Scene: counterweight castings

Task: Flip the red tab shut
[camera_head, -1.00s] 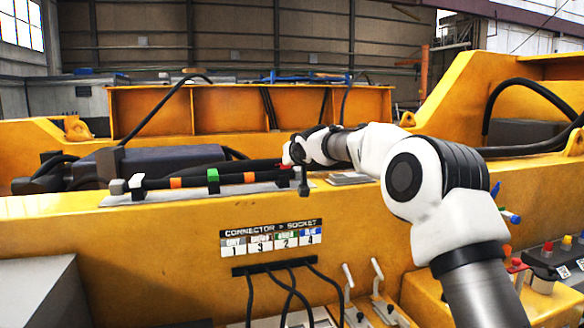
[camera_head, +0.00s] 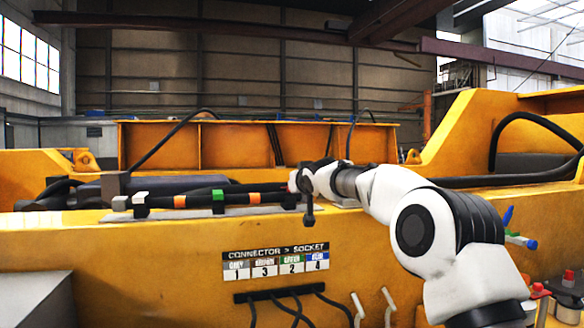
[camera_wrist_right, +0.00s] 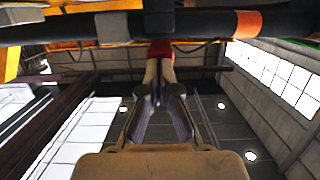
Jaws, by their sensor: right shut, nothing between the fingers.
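The red tab (camera_wrist_right: 160,48) shows in the right wrist view, just past my right fingertips and against the underside of a dark cable. My right gripper (camera_wrist_right: 163,88) is shut with nothing between its fingers; I cannot tell whether the tips touch the tab. In the head view my right gripper (camera_head: 297,182) is at the right end of the dark cable run (camera_head: 240,188), and the red tab is not clearly visible there. My left gripper is in neither view.
A green band (camera_head: 218,196) and an orange band (camera_head: 180,201) mark the cable run on the yellow casting (camera_head: 150,260). A connector-to-socket sign (camera_head: 276,262) is on its front, above a black strip with hanging cables. Levers and buttons are at lower right.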

